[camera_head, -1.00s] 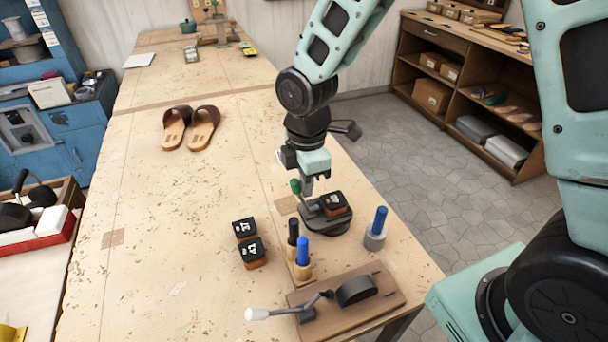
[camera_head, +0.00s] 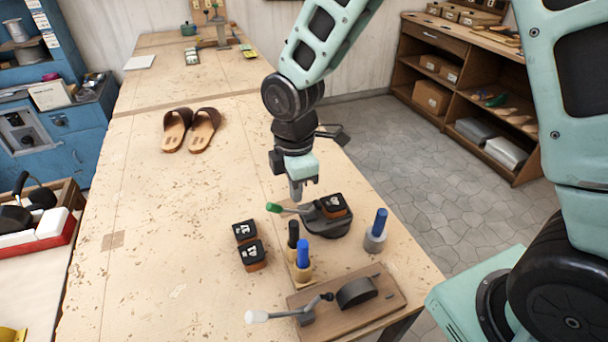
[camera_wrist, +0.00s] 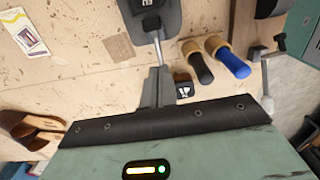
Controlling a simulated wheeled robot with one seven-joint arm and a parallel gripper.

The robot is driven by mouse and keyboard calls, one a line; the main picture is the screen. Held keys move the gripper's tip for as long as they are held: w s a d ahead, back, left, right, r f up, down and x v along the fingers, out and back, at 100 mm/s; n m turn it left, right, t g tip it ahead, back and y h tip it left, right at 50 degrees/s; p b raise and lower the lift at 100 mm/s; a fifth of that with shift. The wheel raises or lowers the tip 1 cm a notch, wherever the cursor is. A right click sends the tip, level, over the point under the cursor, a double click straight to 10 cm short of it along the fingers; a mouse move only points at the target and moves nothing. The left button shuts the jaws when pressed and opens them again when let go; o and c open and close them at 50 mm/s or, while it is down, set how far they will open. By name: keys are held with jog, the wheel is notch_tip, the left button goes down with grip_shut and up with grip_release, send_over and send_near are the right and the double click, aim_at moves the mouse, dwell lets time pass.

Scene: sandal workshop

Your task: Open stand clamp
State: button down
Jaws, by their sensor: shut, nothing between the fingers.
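The dark stand (camera_head: 328,228) holds a black-topped stamp block (camera_head: 334,206) near the table's right edge. Its clamp lever with a green handle (camera_head: 273,207) now lies low, pointing left in the head view. My gripper (camera_head: 297,196) is shut and empty, pointing down just above the lever side of the stand. In the wrist view, my fingers (camera_wrist: 157,82) are together, with the lever's metal rod (camera_wrist: 156,45) running from their tips to the stand (camera_wrist: 150,14). I cannot tell if they touch the lever. The green handle is hidden in the wrist view.
Black- and blue-handled tools (camera_head: 303,262) stand in front of the stand, and another blue-handled tool (camera_head: 376,232) stands to its right. A wooden board (camera_head: 388,294) with a white-handled clamp is nearest. Sandals (camera_head: 190,130) lie farther back; the table's left is clear.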

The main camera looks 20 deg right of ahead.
notch_tip(320, 180, up, 7)
jog(key=d+p, duration=0.1)
jog(key=p, duration=0.4)
jog(key=shift+p, duration=0.3)
jog(key=shift+f, duration=0.1)
jog(key=s+a+f+m+b, duration=0.1)
jog(key=s+m+b, duration=0.4)
jog(key=s, duration=0.5)
jog(key=s+a+f+m+b, duration=0.1)
jog(key=s+m+b, duration=0.4)
jog(key=s, duration=0.5)
jog(key=shift+a+f+y+b, duration=0.3)
jog(key=shift+f+b, duration=0.1)
jog(key=shift+b, duration=0.6)
